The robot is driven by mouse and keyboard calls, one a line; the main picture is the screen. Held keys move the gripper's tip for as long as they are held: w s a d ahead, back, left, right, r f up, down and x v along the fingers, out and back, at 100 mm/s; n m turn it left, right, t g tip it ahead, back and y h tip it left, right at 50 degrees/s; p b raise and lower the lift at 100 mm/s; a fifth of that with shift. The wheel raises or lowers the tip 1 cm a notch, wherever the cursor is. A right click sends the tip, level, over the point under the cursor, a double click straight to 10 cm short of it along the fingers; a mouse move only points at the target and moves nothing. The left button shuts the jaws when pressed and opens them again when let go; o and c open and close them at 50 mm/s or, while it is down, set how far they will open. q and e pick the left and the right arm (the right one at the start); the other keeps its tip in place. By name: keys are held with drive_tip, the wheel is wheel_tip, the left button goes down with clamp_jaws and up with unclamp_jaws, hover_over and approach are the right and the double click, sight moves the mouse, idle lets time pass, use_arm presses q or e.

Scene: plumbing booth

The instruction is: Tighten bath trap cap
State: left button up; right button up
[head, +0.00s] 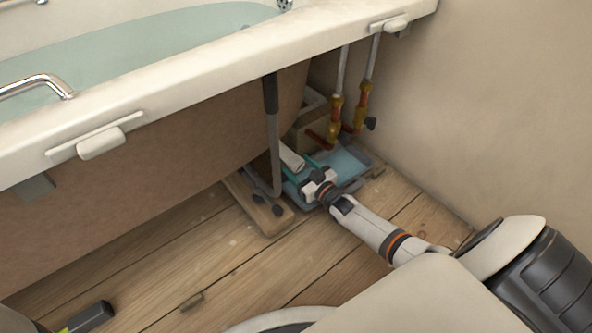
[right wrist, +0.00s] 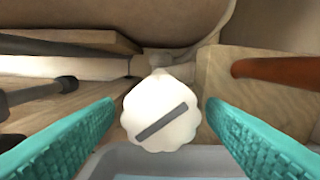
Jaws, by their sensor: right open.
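The bath trap cap (right wrist: 160,112) is a white, scalloped disc with a grey bar across its face, seen face-on in the right wrist view. The bar slants up to the right. In the head view a white trap part (head: 292,157) shows under the bath, partly hidden by my gripper. My right gripper (head: 298,170) is low under the bath edge. Its teal ribbed fingers (right wrist: 160,108) are open, one on each side of the cap, with a visible gap on both sides. My left gripper is not in view.
A tray (head: 348,163) with blue inside lies below the trap. A bath leg (head: 273,140) stands left of my gripper on a wooden board (head: 262,214). Copper pipes with brass valves (head: 336,120) rise at the right. A dark-and-green tool (head: 90,318) lies at the lower left.

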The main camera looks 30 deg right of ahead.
drive_tip(key=shift+w+b, duration=0.3)
drive_tip(key=shift+w, duration=0.7)
drive_tip(key=c, duration=1)
